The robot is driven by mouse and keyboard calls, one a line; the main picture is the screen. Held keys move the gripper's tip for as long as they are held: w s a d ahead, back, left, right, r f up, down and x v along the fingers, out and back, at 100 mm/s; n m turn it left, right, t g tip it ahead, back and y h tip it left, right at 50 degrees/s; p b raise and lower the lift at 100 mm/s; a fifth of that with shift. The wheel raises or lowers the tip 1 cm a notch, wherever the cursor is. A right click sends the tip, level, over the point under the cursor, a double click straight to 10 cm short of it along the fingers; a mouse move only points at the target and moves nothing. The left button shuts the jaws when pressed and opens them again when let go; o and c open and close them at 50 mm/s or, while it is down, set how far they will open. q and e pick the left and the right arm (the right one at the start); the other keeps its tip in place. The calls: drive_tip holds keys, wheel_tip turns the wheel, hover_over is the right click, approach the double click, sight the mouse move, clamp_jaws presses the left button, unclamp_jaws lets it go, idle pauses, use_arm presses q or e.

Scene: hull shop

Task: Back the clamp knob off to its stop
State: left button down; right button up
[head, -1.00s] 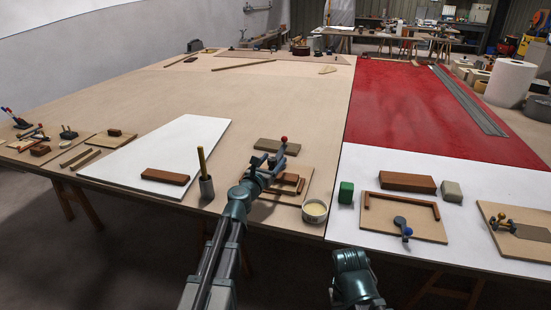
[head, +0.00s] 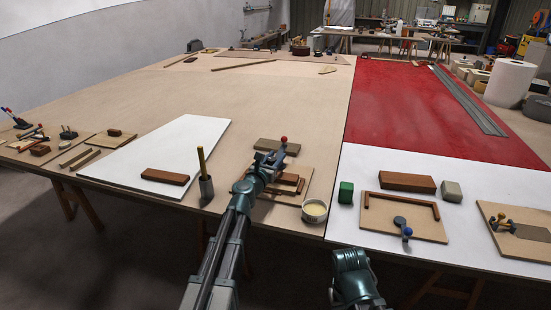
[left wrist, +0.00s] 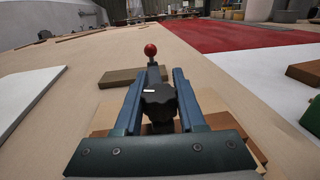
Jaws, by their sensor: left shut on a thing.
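The clamp knob (left wrist: 158,102) is black and lobed, with a white mark on its face, in the middle of the left wrist view. My left gripper (left wrist: 158,92) has one blue finger on each side of the knob and is shut on it. In the head view the left gripper (head: 268,160) hides most of the clamp. A lever with a red ball (left wrist: 150,50) stands upright just beyond the knob; the ball also shows in the head view (head: 284,140). The clamp's wooden board (head: 298,172) lies under the gripper. Only my right arm shows at the bottom; its gripper is out of frame.
A brown block (head: 277,147) lies behind the clamp. A round tub (head: 314,211) stands right of the board's front, and a dark cup with a stick (head: 206,187) stands left. A green block (head: 346,192) is further right. The bench beyond is mostly clear.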

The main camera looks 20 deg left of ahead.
use_arm(q)
drive_tip(key=shift+y, duration=0.3)
